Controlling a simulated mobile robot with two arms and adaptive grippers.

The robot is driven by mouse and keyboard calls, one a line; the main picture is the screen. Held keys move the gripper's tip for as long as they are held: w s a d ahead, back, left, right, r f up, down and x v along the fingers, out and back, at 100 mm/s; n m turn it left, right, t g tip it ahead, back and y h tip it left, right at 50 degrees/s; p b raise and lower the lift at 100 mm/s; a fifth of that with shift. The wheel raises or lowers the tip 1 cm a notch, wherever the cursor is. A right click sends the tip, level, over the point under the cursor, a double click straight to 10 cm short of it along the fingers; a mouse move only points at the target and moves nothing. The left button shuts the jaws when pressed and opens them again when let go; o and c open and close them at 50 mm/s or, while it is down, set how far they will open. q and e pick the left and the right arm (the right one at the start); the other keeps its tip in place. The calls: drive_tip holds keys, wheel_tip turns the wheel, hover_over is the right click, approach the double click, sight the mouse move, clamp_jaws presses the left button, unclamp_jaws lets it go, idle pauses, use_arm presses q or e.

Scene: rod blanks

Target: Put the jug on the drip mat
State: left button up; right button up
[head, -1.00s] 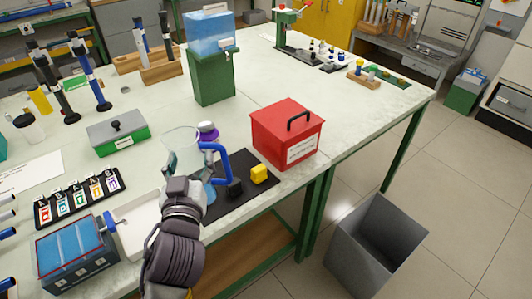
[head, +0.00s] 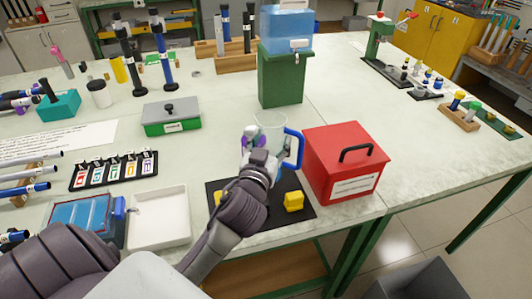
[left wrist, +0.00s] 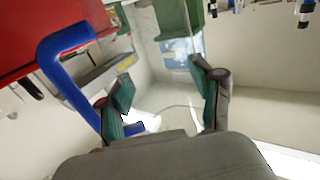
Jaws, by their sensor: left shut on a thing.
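The clear jug (head: 270,124) with a blue handle is upright near the middle of the head view. My left gripper (head: 257,157) is shut on its body from the near side, and the handle points right. In the left wrist view the see-through jug (left wrist: 165,60) is between the fingers (left wrist: 163,92), with the blue handle at the left. A flat black mat (head: 285,217), the likely drip mat, lies at the table's front. My forearm covers part of it. The jug shows just beyond the mat; its base is hidden and its height is unclear. My right gripper is out of view.
A yellow block (head: 293,201) sits on the mat. A red box (head: 345,160) stands close right of the jug. A green stand (head: 281,78) with a blue water tank (head: 287,28) is behind. A white tray (head: 158,217) lies left of the mat.

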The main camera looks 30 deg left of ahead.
use_arm(q)
drive_tip(key=shift+w+a+f+b, duration=0.15)
drive_tip(key=shift+a+f, duration=0.3)
drive_tip(key=shift+f, duration=0.5)
drive_tip(key=shift+w+a+f+b, duration=0.1)
drive_tip(key=shift+w+a+f, duration=0.25)
drive_tip(key=shift+f, duration=0.6)
drive_tip(key=shift+w+a+f+b, duration=0.1)
drive_tip(key=shift+a+f, duration=0.4)
drive_tip(key=shift+f, duration=0.45)
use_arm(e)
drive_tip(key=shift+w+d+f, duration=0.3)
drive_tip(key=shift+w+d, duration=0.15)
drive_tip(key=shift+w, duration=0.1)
use_arm(q)
drive_tip(key=shift+f, duration=0.15)
drive_tip(key=o, duration=1.5)
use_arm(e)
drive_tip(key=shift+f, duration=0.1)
